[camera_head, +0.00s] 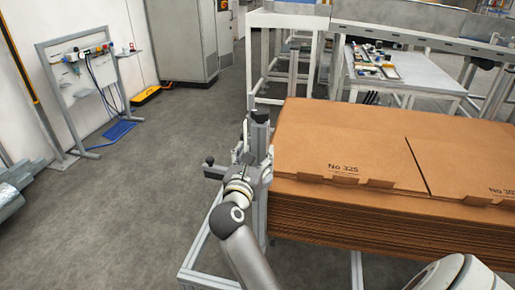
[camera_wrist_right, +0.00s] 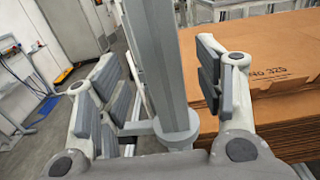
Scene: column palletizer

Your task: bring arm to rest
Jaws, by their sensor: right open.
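My right gripper (camera_head: 246,162) is at the left front corner of a stack of flat brown cardboard (camera_head: 345,135), beside a grey upright post (camera_head: 260,130). In the right wrist view, the right gripper (camera_wrist_right: 162,78) is open, with finger pads wide apart. A grey post (camera_wrist_right: 155,60) stands between the fingers in that picture, with visible gaps on both sides. I cannot tell how deep it lies between them. The cardboard (camera_wrist_right: 275,50) shows behind the right finger. My right arm (camera_head: 240,245) reaches up from the bottom of the head view. My left gripper is not seen.
The stack stands in a light metal frame (camera_head: 200,245). A worktable (camera_head: 420,75) with small items stands behind it. A grey cabinet (camera_head: 183,40) and a rack with hoses (camera_head: 85,90) stand at the back left. The floor (camera_head: 120,200) left of the frame is clear.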

